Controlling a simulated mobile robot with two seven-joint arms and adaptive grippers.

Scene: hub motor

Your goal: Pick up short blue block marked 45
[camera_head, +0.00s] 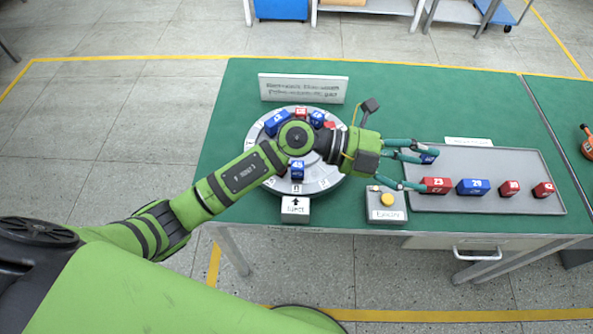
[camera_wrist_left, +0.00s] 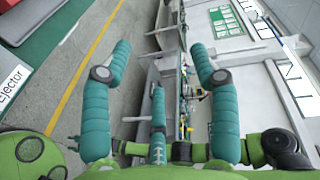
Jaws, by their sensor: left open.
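A short blue block (camera_head: 297,170), whose number looks like 45, stands on the grey round turntable (camera_head: 325,183) at its front, near the Inject sign. My left gripper (camera_head: 418,164) is open, with its teal fingers spread, at the left end of the grey tray (camera_head: 510,158). It is well to the right of that block, and its wrist covers part of the turntable. A blue block (camera_head: 429,157) in the tray is partly hidden by the fingers. In the left wrist view the open fingers (camera_wrist_left: 160,68) have nothing between them. My right gripper is not in view.
Other blue (camera_head: 277,122) and red blocks sit at the turntable's back. The tray holds a row with a red block (camera_head: 435,186), a blue one marked 29 (camera_head: 473,187) and two small red ones. The Ejector box (camera_head: 386,212) with a yellow button stands between turntable and tray.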

